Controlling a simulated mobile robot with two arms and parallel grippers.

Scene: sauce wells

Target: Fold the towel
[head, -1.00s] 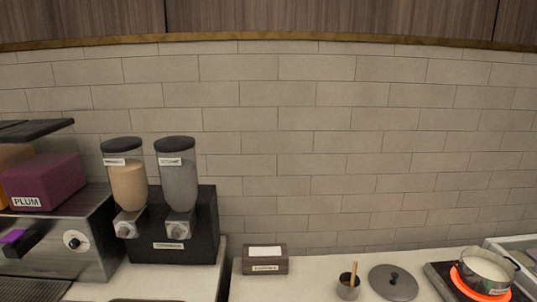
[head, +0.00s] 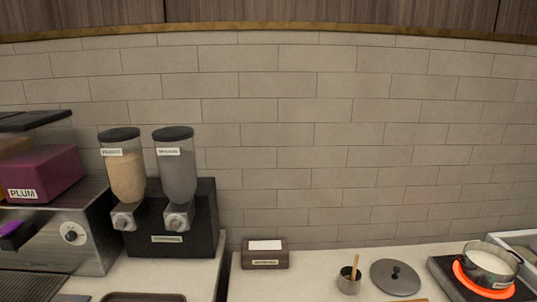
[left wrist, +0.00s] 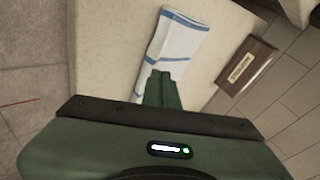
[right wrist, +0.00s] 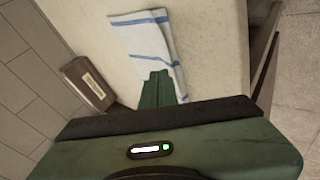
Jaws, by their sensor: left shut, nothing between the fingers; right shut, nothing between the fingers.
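The towel is white with blue stripes and lies on a pale surface. It shows as a narrow strip in the left wrist view (left wrist: 184,38) and in the right wrist view (right wrist: 140,32). My left gripper (left wrist: 162,80) is shut and empty, its fingertips overlapping the towel in the picture. My right gripper (right wrist: 155,78) is also shut and empty, its tips against the towel's image. Whether either touches the cloth I cannot tell. The fingers and gripper bodies hide part of the towel. The head view shows neither gripper nor towel.
A brown labelled box (left wrist: 247,67) sits beside the towel's surface. In the head view, dispensers (head: 178,175), a small dark box (head: 265,259), a cup (head: 348,285), a grey lid (head: 396,277) and a white-filled pan (head: 488,265) on a glowing orange ring stand along the counter.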

